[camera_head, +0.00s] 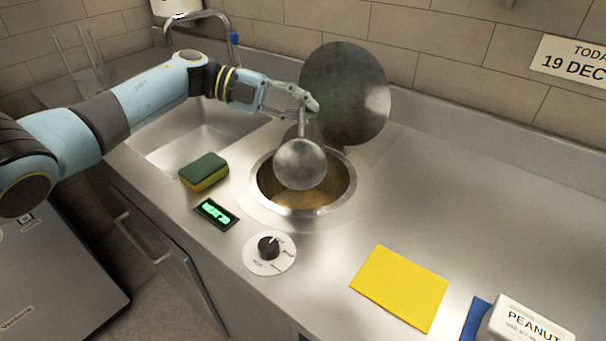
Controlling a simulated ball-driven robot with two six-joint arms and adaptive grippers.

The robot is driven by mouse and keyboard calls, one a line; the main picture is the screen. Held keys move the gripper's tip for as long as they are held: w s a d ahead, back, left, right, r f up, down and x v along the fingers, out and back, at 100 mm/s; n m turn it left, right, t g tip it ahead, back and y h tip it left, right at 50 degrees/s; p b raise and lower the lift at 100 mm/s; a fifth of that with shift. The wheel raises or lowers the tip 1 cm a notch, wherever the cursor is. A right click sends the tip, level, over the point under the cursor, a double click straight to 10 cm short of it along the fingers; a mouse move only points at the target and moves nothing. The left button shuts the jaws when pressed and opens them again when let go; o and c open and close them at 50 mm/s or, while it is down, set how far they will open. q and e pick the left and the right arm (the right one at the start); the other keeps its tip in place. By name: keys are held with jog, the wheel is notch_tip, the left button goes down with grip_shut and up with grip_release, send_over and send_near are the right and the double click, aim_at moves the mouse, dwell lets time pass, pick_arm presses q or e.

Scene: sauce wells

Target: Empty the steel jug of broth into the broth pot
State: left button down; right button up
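The steel jug (300,165) hangs over the broth pot, steeply tilted, with a round grey face turned toward me. Its mouth is hidden. My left gripper (306,105) is at the narrow upper part of the jug, above the pot, and appears shut on it. The broth pot (347,192) is a round well sunk in the counter with a steel rim. Yellow-brown broth shows in it below the jug. I see no stream of liquid. My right gripper is not in view.
A round dark metal lid (345,85) stands raised behind the pot. A green-yellow sponge (204,172), a lit display (216,214) and a dial (269,248) are in front and left. A sink (190,140) lies behind. A yellow cloth (400,287) and a peanut-labelled tub (525,322) are at right.

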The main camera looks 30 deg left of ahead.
aim_at(303, 119)
pick_arm(q)
jog(key=s+d+m+p, duration=0.1)
jog(key=s+d+m+t+p, duration=0.1)
jog(key=s, duration=0.1)
jog(key=shift+s+f+y, duration=0.2)
jog(key=shift+s+y, duration=0.05)
jog(key=shift+y, duration=0.15)
jog(key=shift+s+d, duration=0.1)
jog(key=shift+s, duration=0.15)
jog(key=shift+d+f, duration=0.15)
jog(key=shift+f, duration=0.1)
jog(key=s+d+f+m+t+b, duration=0.2)
jog(key=s+d+m+t+b, duration=0.1)
jog(key=s+m+b, duration=0.4)
jog(key=s+d+f+m+t+y+b, duration=0.1)
jog(key=s+d+f+m+t+b, duration=0.2)
jog(key=b, duration=1)
jog(key=shift+s+d+m, duration=1.25)
jog(key=shift+s+m, duration=1.15)
jog(key=shift+s, duration=0.05)
